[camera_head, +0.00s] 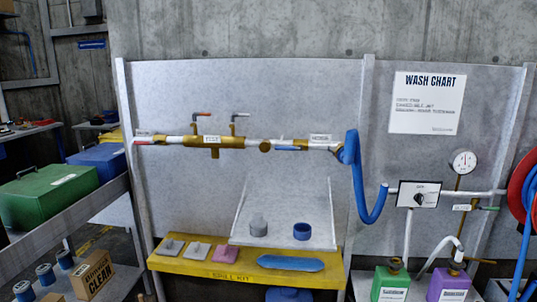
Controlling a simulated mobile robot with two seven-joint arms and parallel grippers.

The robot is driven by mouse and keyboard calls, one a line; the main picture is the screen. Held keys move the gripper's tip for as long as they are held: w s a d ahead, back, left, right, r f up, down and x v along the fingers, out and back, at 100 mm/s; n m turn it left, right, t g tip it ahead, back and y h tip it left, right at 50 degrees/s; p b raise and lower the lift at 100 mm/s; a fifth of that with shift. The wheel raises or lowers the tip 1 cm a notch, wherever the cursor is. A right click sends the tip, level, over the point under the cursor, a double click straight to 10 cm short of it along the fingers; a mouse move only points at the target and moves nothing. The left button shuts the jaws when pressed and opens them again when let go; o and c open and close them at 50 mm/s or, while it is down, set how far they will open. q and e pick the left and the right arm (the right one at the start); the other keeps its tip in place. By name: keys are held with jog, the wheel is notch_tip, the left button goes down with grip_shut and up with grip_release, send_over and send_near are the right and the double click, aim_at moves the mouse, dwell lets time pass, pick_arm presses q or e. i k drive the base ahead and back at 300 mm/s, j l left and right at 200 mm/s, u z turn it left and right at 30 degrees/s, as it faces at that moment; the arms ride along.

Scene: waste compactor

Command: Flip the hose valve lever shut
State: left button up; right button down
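A horizontal pipe (225,141) with brass fittings runs across the grey wall panel. A blue lever (287,148) lies along the pipe near its right part, beside a small label (321,137) too small to read surely. A thick blue hose (353,165) hangs from the pipe's right end and loops to a control box. Further left, a lever with a red handle (202,114) and a grey lever (239,115) stand above the brass body. I cannot tell for sure which lever is the hose valve's. Neither gripper is in view.
A yellow spill kit shelf (212,268) juts out below the pipe, with pads and a blue item on it. A tilted clear panel (288,203) stands behind. A cart with a green box (50,196) is at left; jugs (390,282) stand at lower right.

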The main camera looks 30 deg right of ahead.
aim_at(300, 148)
jog(key=i+l+u, duration=0.25)
jog(key=l, duration=0.35)
jog(key=i+l+u, duration=0.3)
jog(key=l, duration=0.35)
jog(key=i, duration=0.1)
